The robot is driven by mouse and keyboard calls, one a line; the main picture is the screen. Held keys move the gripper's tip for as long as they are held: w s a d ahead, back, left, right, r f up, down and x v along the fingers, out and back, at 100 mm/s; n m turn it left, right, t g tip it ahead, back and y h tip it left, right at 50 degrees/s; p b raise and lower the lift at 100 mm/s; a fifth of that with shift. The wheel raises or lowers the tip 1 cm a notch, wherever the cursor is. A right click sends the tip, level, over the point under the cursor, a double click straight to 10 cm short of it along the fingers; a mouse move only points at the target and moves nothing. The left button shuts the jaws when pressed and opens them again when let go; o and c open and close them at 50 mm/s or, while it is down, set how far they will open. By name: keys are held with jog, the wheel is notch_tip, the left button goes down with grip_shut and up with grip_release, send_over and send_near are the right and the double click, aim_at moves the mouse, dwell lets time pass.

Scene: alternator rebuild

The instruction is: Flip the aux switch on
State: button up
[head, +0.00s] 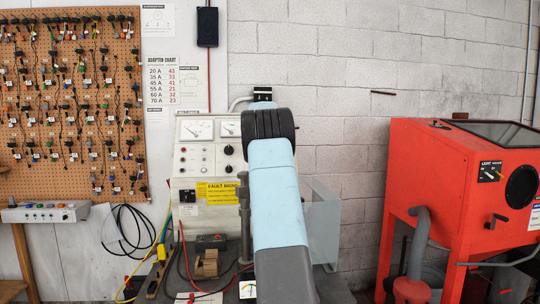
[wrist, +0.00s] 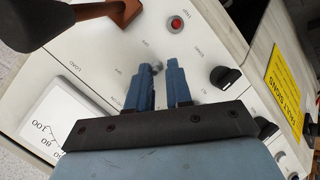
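The test bench panel (head: 194,158) stands against the wall in the head view, and its white face (wrist: 112,62) fills much of the wrist view. A small silver toggle switch (wrist: 157,67) shows at the fingertips of my gripper (wrist: 160,72), partly hidden by them. It seems to be the aux switch, but I cannot read its label or tell which way its lever points. My gripper's two blue fingers are apart with a narrow gap, and I see nothing clamped between them. I cannot tell whether a finger touches the toggle. In the head view my arm hides the gripper.
A red indicator (wrist: 176,23) sits above the fingers and a black knob (wrist: 225,77) to their right. A gauge (wrist: 62,122) is at lower left. A brown lever (wrist: 100,12) juts out at upper left. The red blast cabinet (head: 425,165) stands at right in the head view.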

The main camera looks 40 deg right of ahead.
jog(key=shift+d, duration=0.1)
jog(key=shift+s+r, duration=0.1)
jog(key=shift+a+r, duration=0.2)
jog(key=shift+r, duration=0.05)
jog(key=v, duration=1.3)
jog(key=shift+a+f, duration=0.1)
jog(key=shift+a, duration=0.1)
